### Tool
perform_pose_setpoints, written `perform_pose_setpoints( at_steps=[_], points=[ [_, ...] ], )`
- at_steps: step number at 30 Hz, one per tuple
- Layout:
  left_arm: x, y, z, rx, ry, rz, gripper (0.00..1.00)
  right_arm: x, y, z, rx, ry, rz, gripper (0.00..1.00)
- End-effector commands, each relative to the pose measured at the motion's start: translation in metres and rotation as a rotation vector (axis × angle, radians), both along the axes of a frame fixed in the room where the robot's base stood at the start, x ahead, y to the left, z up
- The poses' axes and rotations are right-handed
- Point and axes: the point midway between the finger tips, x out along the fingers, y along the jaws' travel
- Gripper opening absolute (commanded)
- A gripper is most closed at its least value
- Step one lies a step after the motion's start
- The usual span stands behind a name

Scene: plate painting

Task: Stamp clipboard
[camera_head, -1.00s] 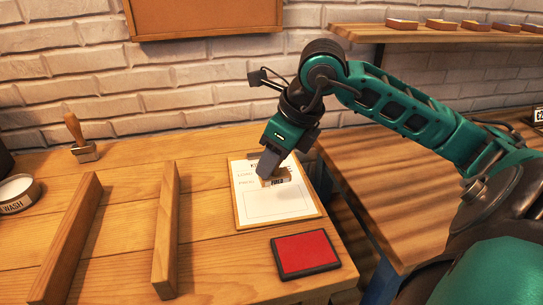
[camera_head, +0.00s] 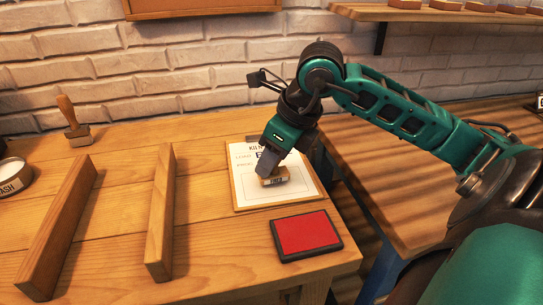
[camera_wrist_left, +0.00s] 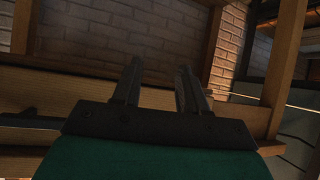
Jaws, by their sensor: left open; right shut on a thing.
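The clipboard (camera_head: 297,195) lies on the wooden table with a white printed sheet on it. My right gripper (camera_head: 268,172) is shut on a wooden stamp (camera_head: 275,180) over the middle of the sheet. The gripper hides the stamp's upper part, and I cannot tell whether its base touches the paper. The red ink pad (camera_head: 306,233) lies in front of the clipboard near the table's edge. My left gripper (camera_wrist_left: 158,75) shows only in the left wrist view, open and empty.
Two wooden rails (camera_head: 62,225) (camera_head: 161,215) stand on the table to the left. Another wooden-handled stamp (camera_head: 76,125) stands at the back left, with a round labelled container (camera_head: 14,178) at the left edge. A brick wall closes the back.

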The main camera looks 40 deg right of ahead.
Motion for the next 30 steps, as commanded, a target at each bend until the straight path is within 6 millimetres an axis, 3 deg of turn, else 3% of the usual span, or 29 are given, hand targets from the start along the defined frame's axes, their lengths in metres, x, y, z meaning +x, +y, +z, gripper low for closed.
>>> perform_pose_setpoints(
  at_steps=[30],
  points=[
    [-0.002,0.001,-0.013,0.001,0.007,0.002,0.43,0.0,0.0,-0.009,0.0,-0.001,0.0,0.15]
  ],
)
